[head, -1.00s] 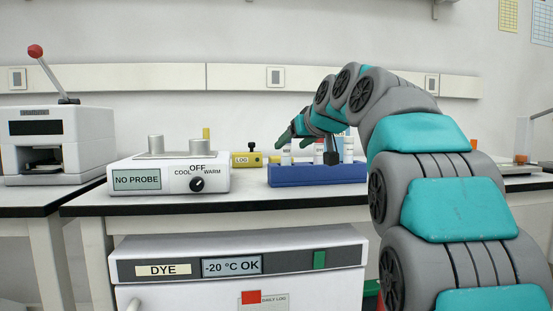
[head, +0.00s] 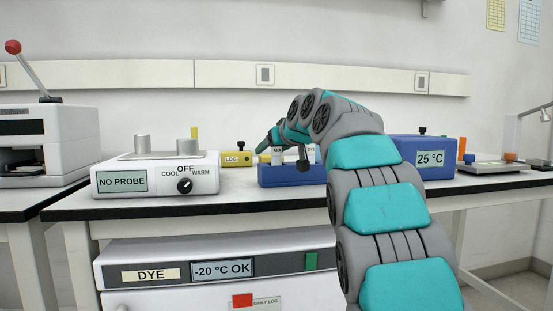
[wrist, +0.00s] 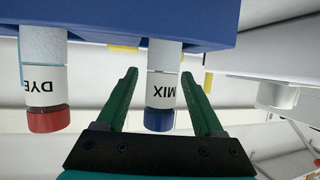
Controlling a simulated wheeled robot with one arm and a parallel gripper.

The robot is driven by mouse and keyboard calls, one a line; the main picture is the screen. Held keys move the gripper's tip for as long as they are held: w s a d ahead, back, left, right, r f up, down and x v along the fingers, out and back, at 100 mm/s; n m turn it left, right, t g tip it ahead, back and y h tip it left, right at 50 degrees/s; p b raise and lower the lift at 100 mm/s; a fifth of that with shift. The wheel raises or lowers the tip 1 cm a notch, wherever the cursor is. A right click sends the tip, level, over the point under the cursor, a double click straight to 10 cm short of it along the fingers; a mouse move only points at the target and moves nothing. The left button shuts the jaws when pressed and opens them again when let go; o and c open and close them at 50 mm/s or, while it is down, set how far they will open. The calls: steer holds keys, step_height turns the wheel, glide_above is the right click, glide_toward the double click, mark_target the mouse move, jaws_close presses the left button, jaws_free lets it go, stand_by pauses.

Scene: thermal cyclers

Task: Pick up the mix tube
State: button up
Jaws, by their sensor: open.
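The mix tube (wrist: 161,90) has a white label reading MIX and a blue cap. It stands in the blue rack (wrist: 120,15), which appears upside down in the wrist view. My gripper (wrist: 159,76) is open, with one green finger on each side of the tube and a visible gap on both sides. The dye tube (wrist: 45,85), with a red cap, is in the same rack to the left. In the head view my gripper (head: 268,143) is at the rack (head: 290,175), and my arm hides part of the tubes.
A heater box with a NO PROBE display (head: 155,178) stands left of the rack, with a yellow LOG block (head: 236,159) behind. A blue unit showing 25 °C (head: 425,158) is at the right. The dye freezer (head: 215,270) is under the bench.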

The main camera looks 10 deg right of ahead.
jaws_close()
stand_by(0.5)
